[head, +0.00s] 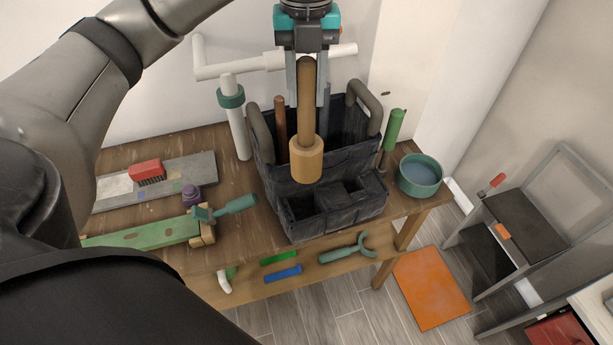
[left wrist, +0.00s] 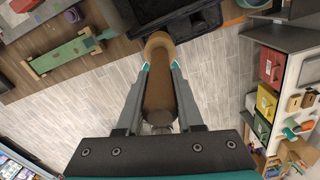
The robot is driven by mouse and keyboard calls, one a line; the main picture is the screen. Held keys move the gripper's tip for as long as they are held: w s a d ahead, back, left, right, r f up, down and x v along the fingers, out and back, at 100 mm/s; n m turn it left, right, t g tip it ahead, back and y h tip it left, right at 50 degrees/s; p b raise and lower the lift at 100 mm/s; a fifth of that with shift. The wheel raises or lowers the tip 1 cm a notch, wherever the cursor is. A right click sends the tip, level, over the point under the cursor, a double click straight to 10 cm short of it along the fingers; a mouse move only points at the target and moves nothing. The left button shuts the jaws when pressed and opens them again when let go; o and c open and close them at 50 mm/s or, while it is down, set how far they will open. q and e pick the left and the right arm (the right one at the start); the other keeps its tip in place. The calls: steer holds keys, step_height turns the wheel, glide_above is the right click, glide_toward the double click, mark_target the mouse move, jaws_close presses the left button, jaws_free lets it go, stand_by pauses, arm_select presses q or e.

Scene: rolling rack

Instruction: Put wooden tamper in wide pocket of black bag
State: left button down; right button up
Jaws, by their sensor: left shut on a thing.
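The wooden tamper (head: 306,158) hangs upright, its pale wide end down, in front of and above the black bag (head: 330,218) in the head view. My left gripper (head: 307,98) is shut on the tamper's brown handle. In the left wrist view, the handle (left wrist: 160,98) lies between my left gripper's fingers (left wrist: 158,68), and the bag (left wrist: 190,30) is partly hidden behind the tamper. The bag has a large rear compartment and smaller front pockets; the tamper hides part of its inside. My right gripper is not in view.
The bag stands on a wooden rack (head: 225,190) between two raised handles. A brown rod (head: 281,120) stands in its rear left. A green-handled tool (head: 393,130) and a teal bowl (head: 420,175) are to the right. White pipes (head: 235,70) rise behind. A teal hand tool (head: 235,205) lies left.

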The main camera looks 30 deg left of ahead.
mark_target(307, 130)
arm_select(q)
step_height(307, 130, down, 8)
steer(key=shift+f+b, duration=0.1)
steer(key=shift+b, duration=0.7)
step_height(307, 130, down, 7)
steer(key=shift+r, duration=0.15)
step_height(307, 130, down, 5)
steer(key=shift+f+p, duration=0.1)
steer(key=shift+p, duration=0.25)
steer(key=shift+f, duration=0.15)
steer(key=c, duration=0.6)
jaws_free()
steer(key=shift+o, duration=0.2)
